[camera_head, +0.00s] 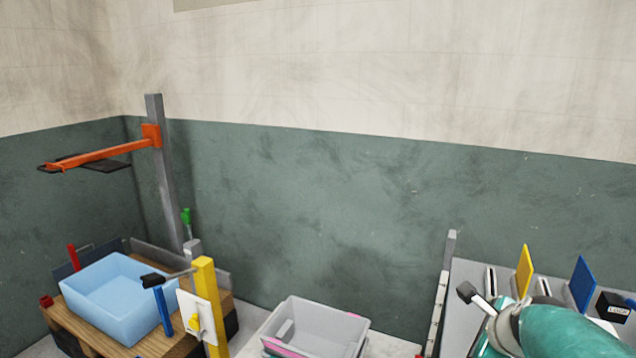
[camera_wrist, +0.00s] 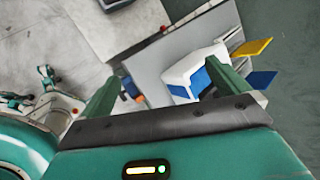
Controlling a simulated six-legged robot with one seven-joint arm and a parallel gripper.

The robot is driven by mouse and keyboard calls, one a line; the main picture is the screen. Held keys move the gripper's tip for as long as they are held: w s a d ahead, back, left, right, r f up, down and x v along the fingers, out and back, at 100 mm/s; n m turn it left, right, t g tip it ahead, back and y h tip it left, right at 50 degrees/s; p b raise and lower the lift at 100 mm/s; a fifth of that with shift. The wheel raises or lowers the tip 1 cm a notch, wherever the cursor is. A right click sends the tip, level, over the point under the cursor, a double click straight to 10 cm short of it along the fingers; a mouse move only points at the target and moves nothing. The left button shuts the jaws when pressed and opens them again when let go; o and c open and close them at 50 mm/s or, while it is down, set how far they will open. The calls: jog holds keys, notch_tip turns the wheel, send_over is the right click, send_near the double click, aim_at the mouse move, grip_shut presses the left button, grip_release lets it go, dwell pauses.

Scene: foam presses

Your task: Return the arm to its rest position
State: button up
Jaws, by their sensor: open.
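My teal arm (camera_head: 570,333) shows at the lower right of the head view, over the right-hand bench. My gripper (camera_wrist: 162,74) shows in the wrist view with its two green fingers spread wide apart. It is open and I see nothing clamped between the fingers. A white and blue block (camera_wrist: 186,72) shows in the gap beyond the fingers, near the right one; whether it is close to them I cannot tell. The fingers are not clearly visible in the head view.
At left, a light blue bin (camera_head: 115,300) stands on a wooden bench near a grey post (camera_head: 163,180) with an orange arm. A grey crate (camera_head: 320,325) stands at bottom centre. Yellow (camera_head: 525,270) and blue (camera_head: 582,284) panels rise beside my arm. The green wall's middle is clear.

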jog(key=s+a+r+n+g, duration=0.1)
jog(key=s+a+n, duration=0.5)
jog(key=n, duration=0.7)
jog(key=s+a+n+g+y, duration=0.1)
jog(key=s+a+n, duration=0.5)
jog(key=a+n, duration=0.4)
jog(key=n, duration=0.3)
jog(key=shift+s+a+r, duration=0.2)
jog(key=shift+a+r, duration=0.15)
jog(key=shift+a, duration=0.05)
